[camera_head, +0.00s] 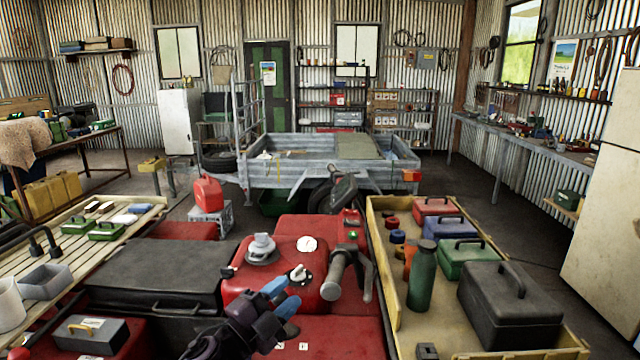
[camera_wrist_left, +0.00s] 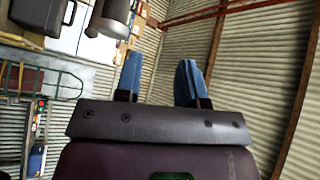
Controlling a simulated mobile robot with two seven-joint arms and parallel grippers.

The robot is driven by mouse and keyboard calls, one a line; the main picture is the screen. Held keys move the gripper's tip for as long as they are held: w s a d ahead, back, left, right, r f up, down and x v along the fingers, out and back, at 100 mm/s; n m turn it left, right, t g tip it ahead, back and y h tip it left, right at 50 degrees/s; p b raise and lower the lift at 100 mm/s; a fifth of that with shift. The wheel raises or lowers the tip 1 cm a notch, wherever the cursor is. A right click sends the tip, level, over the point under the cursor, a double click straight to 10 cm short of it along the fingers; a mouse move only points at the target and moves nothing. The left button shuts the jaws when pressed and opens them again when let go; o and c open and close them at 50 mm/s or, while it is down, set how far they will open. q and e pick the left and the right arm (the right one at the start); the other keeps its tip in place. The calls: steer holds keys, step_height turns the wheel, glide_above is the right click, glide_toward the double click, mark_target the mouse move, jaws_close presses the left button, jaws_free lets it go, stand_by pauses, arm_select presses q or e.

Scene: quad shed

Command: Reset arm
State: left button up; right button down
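My left gripper (camera_head: 281,297) has blue fingers and reaches in from the bottom of the head view, over the red quad bike body (camera_head: 345,318). In the left wrist view its two fingers (camera_wrist_left: 159,82) stand apart with nothing between them, and corrugated wall shows behind the gap. The gripper is just left of the grey handlebar grip (camera_head: 338,272) and in front of the red tank (camera_head: 315,262) with a cap on top. I cannot tell its exact height above the body. My right gripper is in neither view.
A black case (camera_head: 155,272) lies left of the tank. On the right a wooden tray (camera_head: 392,290) holds toolboxes and a green bottle (camera_head: 421,277). A slatted rack (camera_head: 60,250) with boxes is at left. A metal trailer (camera_head: 275,172) stands behind, with bare floor at right.

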arm_select(q)
steer(key=s+a+f+n+y, duration=0.4)
steer(key=a+f+n+y, duration=0.1)
steer(key=a+f+n, duration=0.3)
steer(key=s+a+f+n+y, duration=0.45)
steer(key=a+f+n, duration=0.2)
steer(key=f, duration=0.25)
steer(key=s+a+f+n+g+y, duration=0.2)
steer(key=s+a+f, duration=0.1)
steer(key=s+f, duration=0.4)
steer(key=s+a+f+n+g+y+b, duration=0.1)
steer(key=s+a+f+n+g+y, duration=0.1)
steer(key=s+f, duration=0.4)
steer(key=s+a+n, duration=0.1)
steer(key=s, duration=0.3)
steer(key=shift+s+a+f+b, duration=0.25)
steer(key=shift+a+f+b, duration=0.05)
steer(key=shift+f, duration=0.1)
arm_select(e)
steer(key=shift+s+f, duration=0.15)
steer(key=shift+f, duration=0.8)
arm_select(q)
steer(key=shift+n, duration=0.25)
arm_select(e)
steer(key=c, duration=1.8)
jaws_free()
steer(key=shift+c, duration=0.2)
